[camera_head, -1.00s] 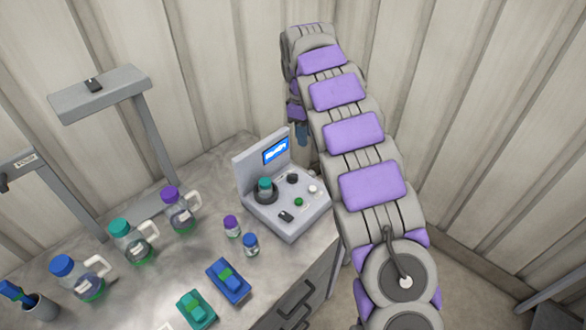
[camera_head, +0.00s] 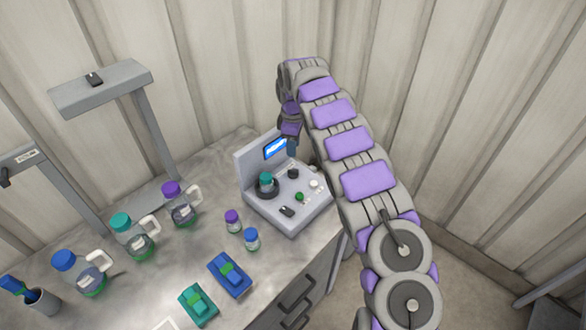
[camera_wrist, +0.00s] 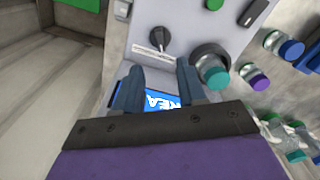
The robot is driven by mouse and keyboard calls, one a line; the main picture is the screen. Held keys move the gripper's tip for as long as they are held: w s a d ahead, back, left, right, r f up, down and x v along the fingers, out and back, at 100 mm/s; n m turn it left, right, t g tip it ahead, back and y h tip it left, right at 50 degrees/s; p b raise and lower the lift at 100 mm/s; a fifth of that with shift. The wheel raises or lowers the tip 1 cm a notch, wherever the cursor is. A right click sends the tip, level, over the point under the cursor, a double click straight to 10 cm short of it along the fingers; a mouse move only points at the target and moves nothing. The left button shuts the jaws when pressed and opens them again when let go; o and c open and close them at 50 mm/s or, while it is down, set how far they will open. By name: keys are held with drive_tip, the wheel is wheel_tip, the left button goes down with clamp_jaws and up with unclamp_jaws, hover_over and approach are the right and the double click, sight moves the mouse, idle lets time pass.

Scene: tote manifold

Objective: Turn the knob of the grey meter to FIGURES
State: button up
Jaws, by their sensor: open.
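The grey meter (camera_head: 262,206) stands at the table's far right corner, with a lit blue screen (camera_head: 274,149) on its upright back panel. Its dark knob (camera_head: 292,173) is on the top face below the screen; the wrist view shows the knob (camera_wrist: 160,38) beside a small label too small to read. My gripper (camera_head: 292,151) is beside the screen, above and behind the knob. In the wrist view my gripper (camera_wrist: 158,72) is open and empty, its two fingers apart, with the knob just beyond the fingertips. The fingers and palm partly hide the screen.
Small vials (camera_head: 251,238) and handled bottles (camera_head: 182,208) stand to the left. Corrugated walls (camera_head: 220,60) are close behind.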

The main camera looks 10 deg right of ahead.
sight(293, 169)
wheel_tip(293, 169, down, 10)
drive_tip(key=shift+f+b, duration=0.1)
drive_tip(key=shift+b, duration=0.7)
drive_tip(key=shift+c, duration=0.2)
clamp_jaws()
